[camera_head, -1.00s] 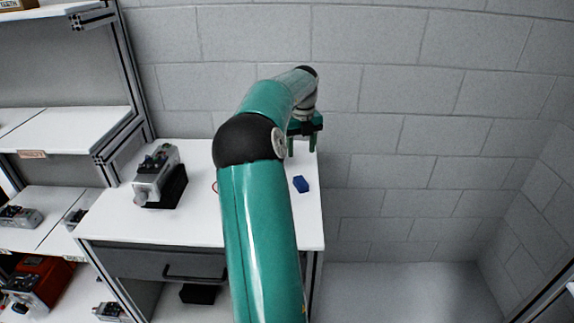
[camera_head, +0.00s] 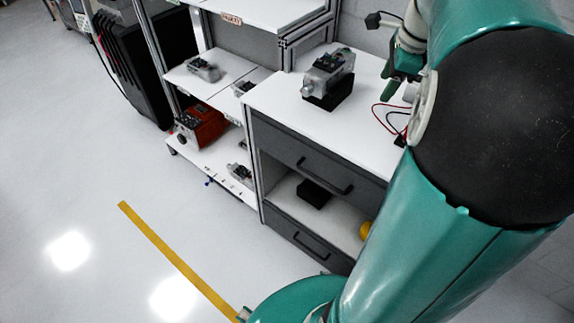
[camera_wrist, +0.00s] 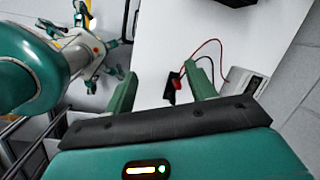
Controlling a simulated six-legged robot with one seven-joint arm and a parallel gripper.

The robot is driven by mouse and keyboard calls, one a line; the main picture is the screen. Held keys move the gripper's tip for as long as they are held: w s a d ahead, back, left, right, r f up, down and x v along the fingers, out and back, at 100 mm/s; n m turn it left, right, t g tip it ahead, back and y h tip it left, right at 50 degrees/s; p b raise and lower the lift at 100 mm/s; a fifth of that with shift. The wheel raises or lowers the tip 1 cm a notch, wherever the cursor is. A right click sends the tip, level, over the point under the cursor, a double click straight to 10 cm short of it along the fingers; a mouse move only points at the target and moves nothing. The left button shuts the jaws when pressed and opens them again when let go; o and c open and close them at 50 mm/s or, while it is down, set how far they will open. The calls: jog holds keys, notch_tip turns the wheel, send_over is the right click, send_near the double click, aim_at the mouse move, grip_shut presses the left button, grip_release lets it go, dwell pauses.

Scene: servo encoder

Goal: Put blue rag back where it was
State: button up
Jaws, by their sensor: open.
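No blue rag shows in either view now; my arm hides the right part of the white table (camera_head: 285,100) in the head view. My gripper (camera_head: 392,82) is above the far right of this table, partly hidden by my arm. In the wrist view my gripper (camera_wrist: 160,72) has its two green fingers wide apart with nothing between them held. Beyond the fingers lie the white tabletop (camera_wrist: 165,35) and a small red and black piece (camera_wrist: 174,82) with leads.
A grey servo device (camera_head: 328,75) stands on a black block on the table. A pale instrument (camera_wrist: 245,83) with red and black leads is beside the right finger. Shelves (camera_head: 215,85) stand left of the table. Open floor (camera_head: 80,180) lies at front left.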

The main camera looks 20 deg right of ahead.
jog(key=s+a+n+t, duration=0.1)
jog(key=s+a+n, duration=0.2)
jog(key=a+n, duration=1.15)
jog(key=s+a+f+n+t, duration=0.1)
jog(key=s+a+n, duration=0.3)
jog(key=a, duration=0.3)
jog(key=s+a+f+n, duration=0.2)
jog(key=s+a+n, duration=0.1)
jog(key=a+n, duration=0.3)
jog(key=shift+s+a+f+t, duration=0.15)
jog(key=shift+s+a+t, duration=0.25)
jog(key=shift+a, duration=0.8)
jog(key=shift+n, duration=0.25)
jog(key=c, duration=0.4)
